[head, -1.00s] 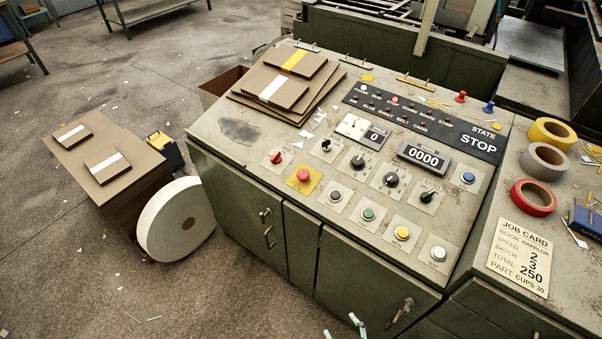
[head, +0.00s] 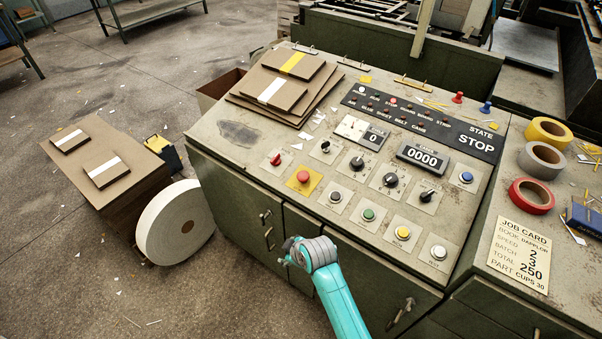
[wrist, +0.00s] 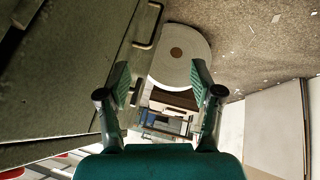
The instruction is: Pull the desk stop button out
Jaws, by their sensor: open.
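The desk stop button (head: 303,176) is a red mushroom head on a yellow plate (head: 293,185), near the left front of the sloped control desk (head: 235,132). Whether it sits pressed in is too small to tell. My gripper (head: 289,250) shows in the head view in front of the desk's cabinet doors, below the button and apart from it. In the wrist view my gripper (wrist: 160,80) is open, with nothing between its fingers. It faces past the cabinet side toward the white roll. The stop button cannot be made out in the wrist view.
The state panel (head: 425,122) reads STOP. Cabinet handles (head: 268,235) stick out. A white roll (head: 160,225) stands on the floor at left. Boards (head: 262,110) lie on the desk's back left.

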